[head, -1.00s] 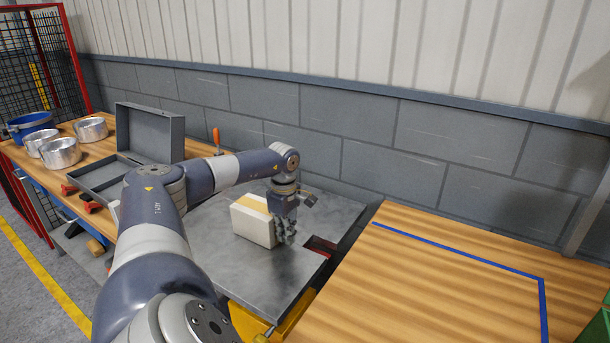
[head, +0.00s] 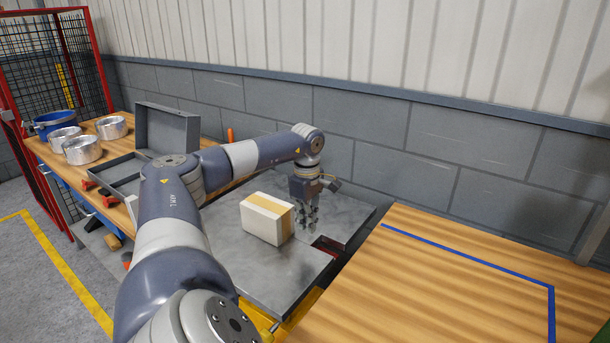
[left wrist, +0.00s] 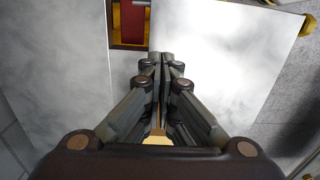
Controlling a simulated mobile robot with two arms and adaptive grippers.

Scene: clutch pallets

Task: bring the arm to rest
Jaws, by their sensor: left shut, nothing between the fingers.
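My left arm comes in from the left in the head view and bends over the grey metal plate (head: 235,250). My left gripper (head: 307,228) points down above the plate, to the right of a cream box with a tan band (head: 266,219). The gripper is shut and empty. In the left wrist view its fingers (left wrist: 161,58) meet over the plate. A small tan patch shows between the finger links there; I cannot tell what it is. My right gripper is not in view.
A wooden table with a blue line (head: 470,258) stands at the right. On the left bench are several metal rings (head: 82,150), a blue bin (head: 53,123) and an open grey case (head: 165,135). A block wall (head: 400,145) runs behind. A dark red slot (head: 327,246) opens in the plate.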

